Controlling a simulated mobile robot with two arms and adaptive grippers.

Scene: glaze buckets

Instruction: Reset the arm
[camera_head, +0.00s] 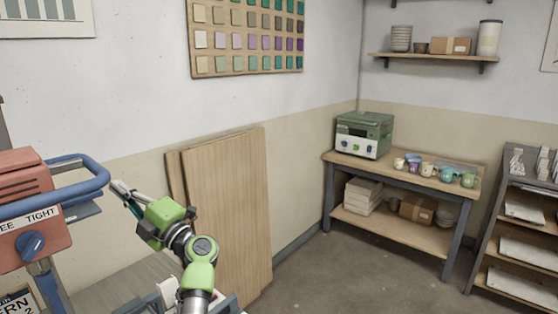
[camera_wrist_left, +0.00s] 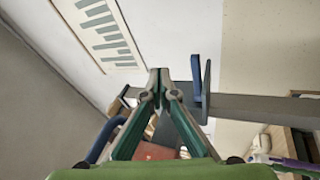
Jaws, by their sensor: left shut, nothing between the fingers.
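My left gripper (camera_head: 121,190) is at the left of the head view, on a green and grey arm that rises from the bottom. Its fingertips point left, close to a blue bar (camera_head: 85,205) on a red machine. I cannot tell from the head view whether they touch the bar. In the left wrist view the two dark fingers (camera_wrist_left: 159,76) meet at the tips, with nothing between them. My right gripper is out of view.
The red machine (camera_head: 28,200) has a blue knob (camera_head: 31,245) under a partly hidden label reading "TIGHT". Wooden boards (camera_head: 225,210) lean on the wall behind my arm. A workbench (camera_head: 400,170) with a green device (camera_head: 364,134) and cups stands farther right. The floor (camera_head: 360,275) before it is clear.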

